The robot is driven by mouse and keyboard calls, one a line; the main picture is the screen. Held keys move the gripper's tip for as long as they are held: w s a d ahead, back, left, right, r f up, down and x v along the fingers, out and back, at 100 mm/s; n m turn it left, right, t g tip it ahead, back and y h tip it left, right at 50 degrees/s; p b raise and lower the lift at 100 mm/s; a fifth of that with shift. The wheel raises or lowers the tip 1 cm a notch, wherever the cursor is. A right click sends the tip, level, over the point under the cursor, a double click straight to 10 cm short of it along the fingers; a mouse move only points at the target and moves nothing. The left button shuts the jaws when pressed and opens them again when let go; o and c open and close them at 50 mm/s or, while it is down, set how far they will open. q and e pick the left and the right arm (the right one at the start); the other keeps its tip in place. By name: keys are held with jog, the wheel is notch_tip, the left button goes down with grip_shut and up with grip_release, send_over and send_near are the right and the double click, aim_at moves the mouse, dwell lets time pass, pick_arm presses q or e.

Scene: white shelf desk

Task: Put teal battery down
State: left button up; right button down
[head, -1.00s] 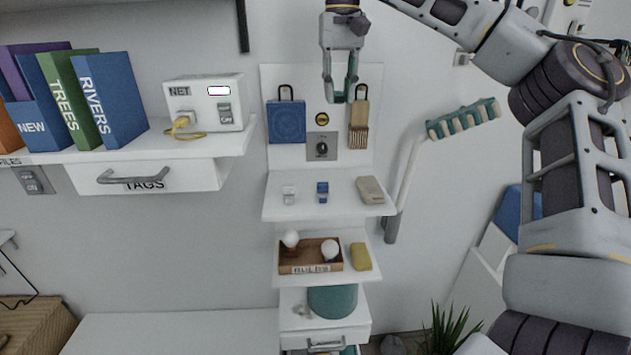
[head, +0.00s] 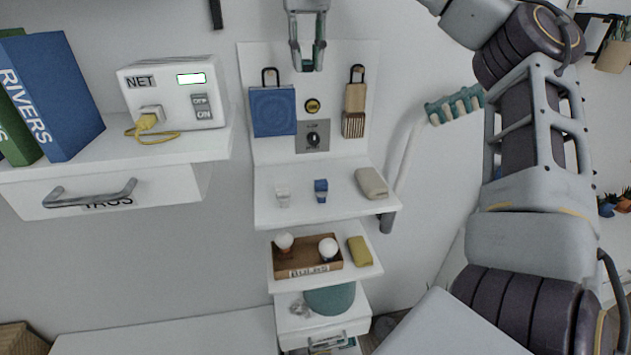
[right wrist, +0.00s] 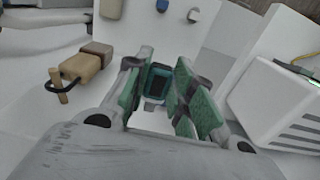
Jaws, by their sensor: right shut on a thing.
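My right gripper (head: 308,58) points down in front of the white back panel, above the hanging blue board and brush. In the right wrist view its teal-padded fingers (right wrist: 170,97) are shut on a small teal, dark-faced piece, the teal battery (right wrist: 158,84). The fingers hide part of it, and I cannot make it out in the head view. Below, the upper white shelf (head: 300,212) holds a small white piece (head: 283,197), a small blue piece (head: 321,190) and a beige block (head: 371,183). My left gripper is not in view.
A blue board (head: 273,111) and a wooden brush (head: 355,108) hang on the panel, with a knob (head: 313,139) between. The NET box (head: 172,93) stands left. A bulb tray (head: 308,262) and yellow block (head: 359,250) sit lower. The upper shelf has free room between its items.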

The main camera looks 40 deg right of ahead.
jog(key=shift+r, duration=0.1)
jog(key=shift+s, duration=0.2)
jog(key=shift+w+f, duration=0.15)
jog(key=shift+f, duration=0.2)
jog(key=shift+f+b, duration=2.05)
jog(key=shift+f, duration=9.5)
